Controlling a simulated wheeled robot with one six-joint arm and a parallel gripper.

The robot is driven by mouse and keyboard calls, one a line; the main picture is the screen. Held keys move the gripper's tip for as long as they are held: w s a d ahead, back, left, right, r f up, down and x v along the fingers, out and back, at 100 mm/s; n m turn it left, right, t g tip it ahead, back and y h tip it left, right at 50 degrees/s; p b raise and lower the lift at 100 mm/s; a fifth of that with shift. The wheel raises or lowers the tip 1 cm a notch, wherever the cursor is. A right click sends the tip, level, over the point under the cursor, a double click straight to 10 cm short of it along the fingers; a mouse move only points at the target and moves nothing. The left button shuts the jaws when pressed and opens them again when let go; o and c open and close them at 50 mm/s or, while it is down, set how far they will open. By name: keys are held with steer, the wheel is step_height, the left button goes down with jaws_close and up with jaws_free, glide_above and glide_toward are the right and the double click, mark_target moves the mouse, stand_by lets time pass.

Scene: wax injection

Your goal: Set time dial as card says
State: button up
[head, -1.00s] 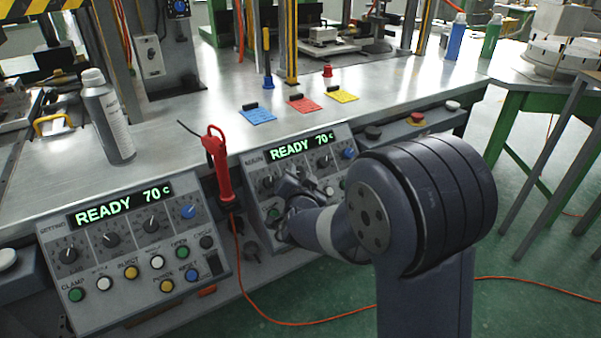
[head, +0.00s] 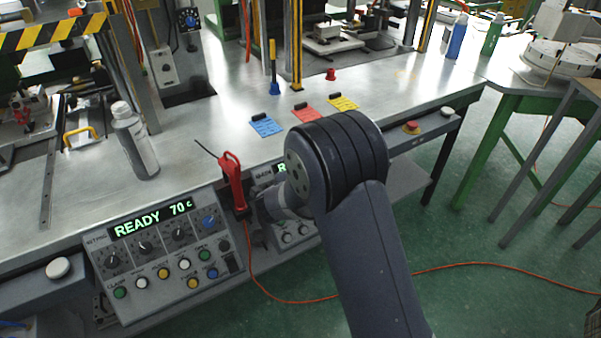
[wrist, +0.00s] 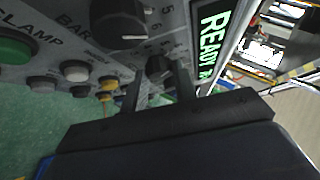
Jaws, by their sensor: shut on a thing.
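My gripper (wrist: 160,80) is shut on a small dark dial knob (wrist: 158,66) of a grey control panel, one finger on each side of it; its label cannot be read. A larger dark knob (wrist: 121,24) marked BAR is nearer in the wrist view. The lit READY display (wrist: 211,40) is beside the dials. In the head view my arm covers most of this right panel (head: 296,240), and the gripped dial is hidden. Blue (head: 266,127), red (head: 307,114) and yellow (head: 344,104) cards lie on the bench; their writing is too small to read.
A left panel (head: 160,255) shows READY 70 c. A red tool (head: 232,183) with an orange cable hangs between the panels, close to my arm. A bottle (head: 134,140) stands on the bench (head: 210,130).

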steer(key=shift+r+m+g+p, duration=0.25)
steer(key=shift+m+g+p, duration=0.3)
steer(key=shift+p, duration=0.6)
steer(key=shift+w+f+m+p, duration=0.15)
steer(key=shift+m+p, duration=0.1)
steer(key=shift+p, duration=0.2)
steer(key=o, duration=1)
steer(key=shift+c, duration=0.2)
steer(key=v, duration=1)
steer(key=shift+s+a+r, duration=0.15)
steer(key=shift+s+r, duration=0.1)
steer(key=shift+s, duration=0.05)
